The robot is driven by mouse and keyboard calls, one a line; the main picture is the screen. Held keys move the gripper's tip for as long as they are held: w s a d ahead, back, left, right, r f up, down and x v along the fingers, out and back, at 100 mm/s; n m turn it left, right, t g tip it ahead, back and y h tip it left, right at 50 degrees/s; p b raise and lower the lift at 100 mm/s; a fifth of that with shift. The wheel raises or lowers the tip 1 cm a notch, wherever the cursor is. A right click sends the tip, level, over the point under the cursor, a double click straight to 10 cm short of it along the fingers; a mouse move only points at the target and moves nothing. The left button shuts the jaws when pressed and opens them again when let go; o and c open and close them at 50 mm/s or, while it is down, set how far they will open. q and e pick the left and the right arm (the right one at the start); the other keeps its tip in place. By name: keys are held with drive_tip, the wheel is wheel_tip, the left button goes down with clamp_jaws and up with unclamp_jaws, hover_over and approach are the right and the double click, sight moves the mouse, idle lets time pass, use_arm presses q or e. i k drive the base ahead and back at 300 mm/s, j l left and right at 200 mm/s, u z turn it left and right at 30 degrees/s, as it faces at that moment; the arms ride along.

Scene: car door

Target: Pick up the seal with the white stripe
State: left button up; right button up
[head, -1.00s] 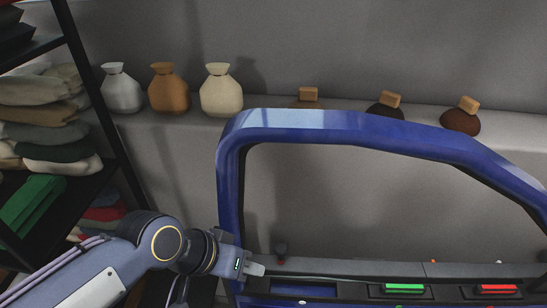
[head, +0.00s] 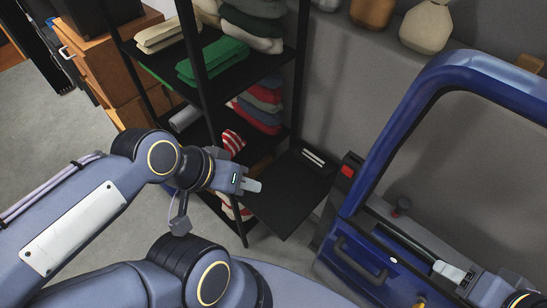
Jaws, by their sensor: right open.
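I cannot clearly make out a seal with a white stripe in the head view. Two short white strips (head: 313,157) show at the far end of a black tray or panel (head: 285,195); whether they belong to seals I cannot tell. My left gripper (head: 252,186) is beside the panel's left edge in the picture, with nothing visible in it; its finger gap is unclear. My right gripper (head: 449,271) is open at the lower right, over the blue car door (head: 385,165), near its sill.
A black shelf rack (head: 300,70) with folded cloths, a green one (head: 213,60) among them, stands behind the panel. Wooden drawers (head: 105,60) are at the upper left. Bags stand on the wall ledge (head: 428,27).

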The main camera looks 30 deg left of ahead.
sight(320, 166)
drive_tip(key=u, duration=0.45)
drive_tip(key=i+j, duration=0.1)
drive_tip(key=j, duration=0.3)
drive_tip(key=i+j, duration=0.1)
drive_tip(key=j, duration=0.3)
drive_tip(key=i+j, duration=0.1)
drive_tip(key=j, duration=0.35)
drive_tip(key=i+j, duration=0.1)
drive_tip(key=j, duration=0.3)
drive_tip(key=i+j, duration=0.1)
drive_tip(key=j, duration=0.3)
